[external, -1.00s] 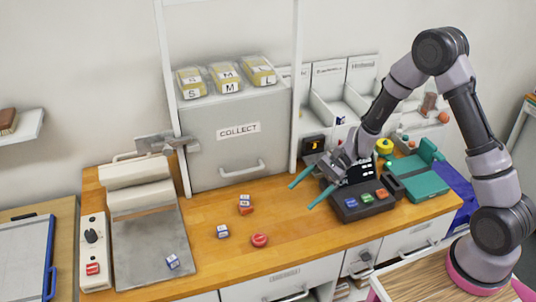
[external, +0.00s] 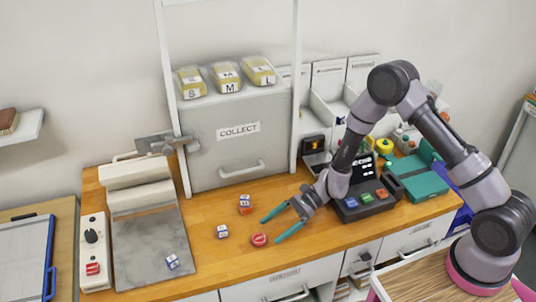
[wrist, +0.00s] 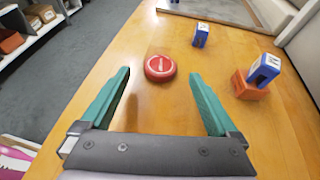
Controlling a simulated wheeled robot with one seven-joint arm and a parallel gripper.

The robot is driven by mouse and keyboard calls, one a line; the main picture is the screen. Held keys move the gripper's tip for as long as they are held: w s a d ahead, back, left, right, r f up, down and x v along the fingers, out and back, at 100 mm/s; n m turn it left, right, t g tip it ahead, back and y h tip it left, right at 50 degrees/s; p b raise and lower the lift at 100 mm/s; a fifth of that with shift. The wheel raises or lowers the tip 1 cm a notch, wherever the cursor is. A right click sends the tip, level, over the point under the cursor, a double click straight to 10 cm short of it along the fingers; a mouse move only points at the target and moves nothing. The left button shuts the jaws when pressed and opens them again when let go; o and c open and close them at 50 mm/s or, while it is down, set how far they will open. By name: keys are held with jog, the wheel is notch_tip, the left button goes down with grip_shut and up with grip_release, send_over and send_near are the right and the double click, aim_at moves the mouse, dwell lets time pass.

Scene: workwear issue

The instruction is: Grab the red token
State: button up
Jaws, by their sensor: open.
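The red token (external: 259,240) is a small round red disc with a pale mark on top, lying flat near the front edge of the wooden counter (external: 330,228). In the wrist view the red token (wrist: 160,68) sits just beyond and between the fingertips. My gripper (external: 269,228) has two teal fingers spread wide and empty, just to the right of the token. My gripper also shows in the wrist view (wrist: 160,75), with nothing between its fingers.
A dark box with coloured buttons (external: 365,200) stands right of my gripper. The counter's front edge is close.

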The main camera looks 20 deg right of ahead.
aim_at(259, 238)
jog(key=x, duration=0.4)
jog(key=shift+w+d, duration=0.1)
jog(key=c, duration=1.4)
jog(key=shift+r, duration=0.1)
